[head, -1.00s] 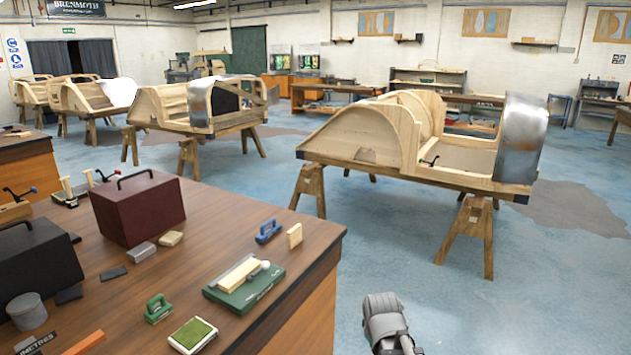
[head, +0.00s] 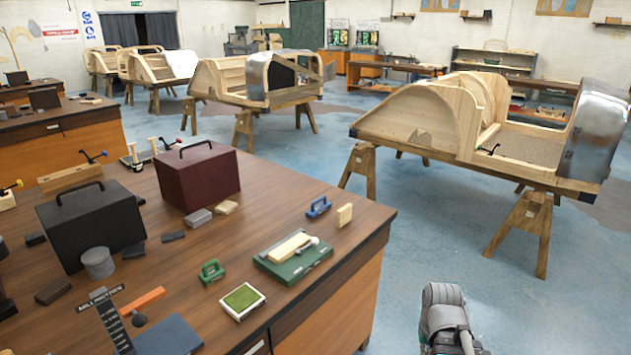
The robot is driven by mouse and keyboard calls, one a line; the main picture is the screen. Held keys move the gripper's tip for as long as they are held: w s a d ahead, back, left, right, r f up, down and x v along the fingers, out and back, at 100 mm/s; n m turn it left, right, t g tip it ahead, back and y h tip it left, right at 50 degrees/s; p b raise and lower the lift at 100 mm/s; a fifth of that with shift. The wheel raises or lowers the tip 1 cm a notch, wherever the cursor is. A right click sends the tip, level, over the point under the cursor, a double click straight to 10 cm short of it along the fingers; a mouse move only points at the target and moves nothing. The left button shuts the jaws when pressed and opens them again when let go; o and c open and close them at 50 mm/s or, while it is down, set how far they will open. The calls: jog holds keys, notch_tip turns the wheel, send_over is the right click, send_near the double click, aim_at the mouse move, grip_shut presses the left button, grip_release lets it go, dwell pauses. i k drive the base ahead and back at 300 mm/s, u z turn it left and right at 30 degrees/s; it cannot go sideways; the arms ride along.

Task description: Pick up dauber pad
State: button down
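A small pad with a green top and a pale rim (head: 242,301), which looks like the dauber pad, lies flat near the front right part of the brown workbench (head: 330,240). Nothing covers it. A grey part of my own arm (head: 445,312) shows at the bottom right, over the floor, beyond the bench's right edge and apart from the pad. My gripper's fingers do not show.
An orange bar (head: 142,301) and dark red box (head: 196,177) lie further left. A wooden bodyframe on trestles (head: 425,118) stands behind.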

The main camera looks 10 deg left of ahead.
aim_at(208, 277)
jog(key=u, duration=1.4)
